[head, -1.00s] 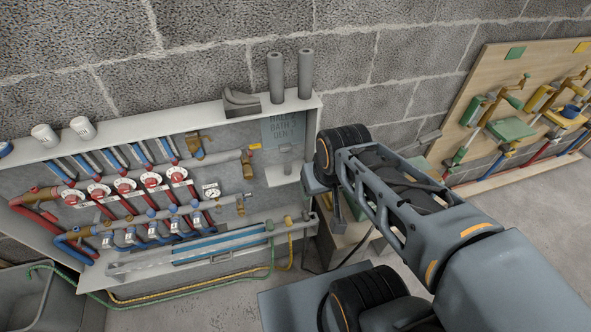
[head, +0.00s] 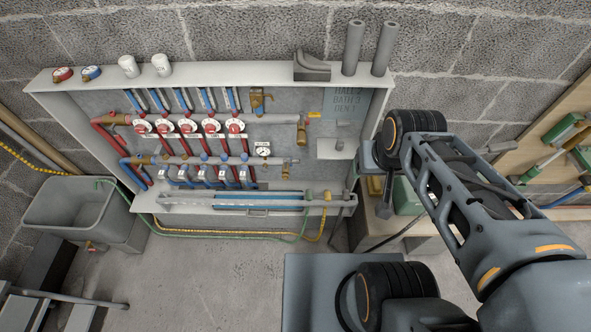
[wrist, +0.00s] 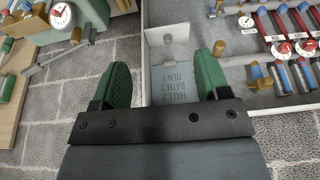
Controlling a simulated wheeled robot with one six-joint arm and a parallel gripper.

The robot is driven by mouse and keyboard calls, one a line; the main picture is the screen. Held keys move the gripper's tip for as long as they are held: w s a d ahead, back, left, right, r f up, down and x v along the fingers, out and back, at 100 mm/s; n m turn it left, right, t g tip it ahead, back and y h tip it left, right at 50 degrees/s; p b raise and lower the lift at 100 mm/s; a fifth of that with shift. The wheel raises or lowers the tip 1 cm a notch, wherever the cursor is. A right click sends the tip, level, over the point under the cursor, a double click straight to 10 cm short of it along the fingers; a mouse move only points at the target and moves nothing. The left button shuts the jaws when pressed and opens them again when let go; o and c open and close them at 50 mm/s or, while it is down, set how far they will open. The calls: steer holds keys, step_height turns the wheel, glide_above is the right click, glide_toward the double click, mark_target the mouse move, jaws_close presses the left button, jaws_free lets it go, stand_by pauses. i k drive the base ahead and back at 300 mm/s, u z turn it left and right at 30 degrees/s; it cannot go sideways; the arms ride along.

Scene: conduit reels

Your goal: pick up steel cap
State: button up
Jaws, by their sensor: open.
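A small grey cylinder, which looks like the steel cap (head: 343,131), stands on a little white shelf (head: 336,153) at the right end of the wall cabinet, below the lettered plate. It is small and faint, so I cannot be sure of it. In the wrist view it shows beyond the fingertips (wrist: 167,39) on the pale shelf. My gripper (wrist: 163,74) is open and empty, its two green fingers wide apart, with the lettered plate between them. The gripper is apart from the shelf. My arm hides part of the cabinet's right side in the head view.
The cabinet (head: 60,80) holds red and blue pipes, valves and a gauge (head: 263,151). Two grey tubes (head: 353,48) and a grey bracket (head: 312,66) stand on its top. A grey sink (head: 80,205) is at left. The floor in front is clear.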

mark_target(340, 144)
steer(key=u, duration=0.5)
steer(key=k, duration=0.6)
steer(key=u, duration=0.75)
steer(key=i, duration=1.2)
steer(key=z, duration=1)
